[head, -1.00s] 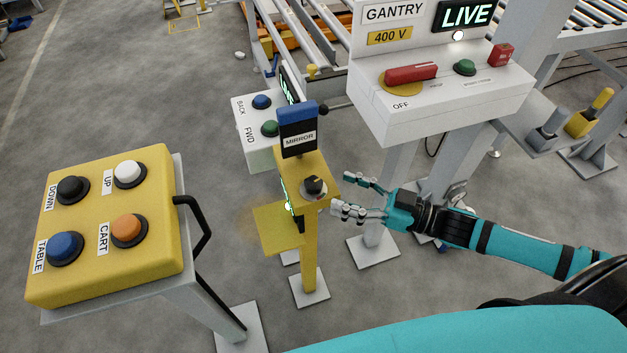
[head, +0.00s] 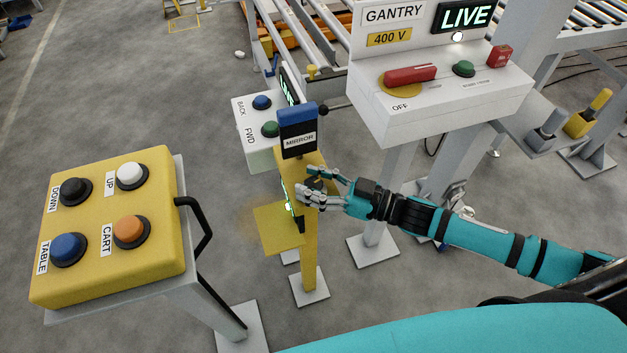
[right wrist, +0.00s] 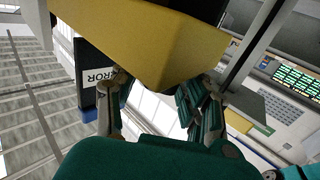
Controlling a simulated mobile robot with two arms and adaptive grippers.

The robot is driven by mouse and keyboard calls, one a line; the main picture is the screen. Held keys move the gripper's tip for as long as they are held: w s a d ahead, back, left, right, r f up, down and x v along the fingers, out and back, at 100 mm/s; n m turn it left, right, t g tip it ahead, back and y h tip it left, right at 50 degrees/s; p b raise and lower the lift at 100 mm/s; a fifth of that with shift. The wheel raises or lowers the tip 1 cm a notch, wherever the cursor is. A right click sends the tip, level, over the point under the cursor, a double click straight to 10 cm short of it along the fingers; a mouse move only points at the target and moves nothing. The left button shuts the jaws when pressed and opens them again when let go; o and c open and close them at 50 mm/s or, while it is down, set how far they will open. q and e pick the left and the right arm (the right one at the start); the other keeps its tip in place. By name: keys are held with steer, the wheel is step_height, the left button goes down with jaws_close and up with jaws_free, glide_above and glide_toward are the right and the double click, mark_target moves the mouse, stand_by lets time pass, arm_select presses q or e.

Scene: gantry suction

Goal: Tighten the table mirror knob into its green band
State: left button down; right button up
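The mirror knob (head: 314,183) is a small dark knob on top of the yellow post (head: 309,250) under the MIRROR sign (head: 298,139). My fingers now cover most of it. My right gripper (head: 315,186) is at the knob, with one finger on its far side and others on its near side. In the right wrist view the fingers (right wrist: 160,105) stand apart, beside the yellow post head (right wrist: 150,40); the knob cannot be made out there. Whether they touch the knob cannot be told. No green band can be made out at the knob. My left gripper is out of view.
A yellow button box (head: 108,225) stands at the left. The white gantry panel (head: 440,105), with a red handle (head: 410,75), stands close behind my right arm. A white BACK/FWD box (head: 258,132) is behind the post. Grey floor lies between the stands.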

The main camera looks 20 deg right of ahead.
steer(key=c, duration=0.8)
steer(key=shift+r+m+t+h+p, duration=0.1)
steer(key=shift+m+t+h+p, duration=1.4)
steer(key=shift+t+h+p, duration=0.15)
steer(key=shift+m+t+h+p, duration=0.7)
steer(key=shift+m+h, duration=0.3)
steer(key=shift+h, duration=0.25)
steer(key=shift+m+t+h, duration=0.45)
steer(key=shift+m+h, duration=0.05)
steer(key=shift+h, duration=0.3)
steer(key=shift+f+h, duration=0.2)
steer(key=shift+h, duration=0.1)
steer(key=o, duration=1.2)
steer(key=shift+r, duration=0.1)
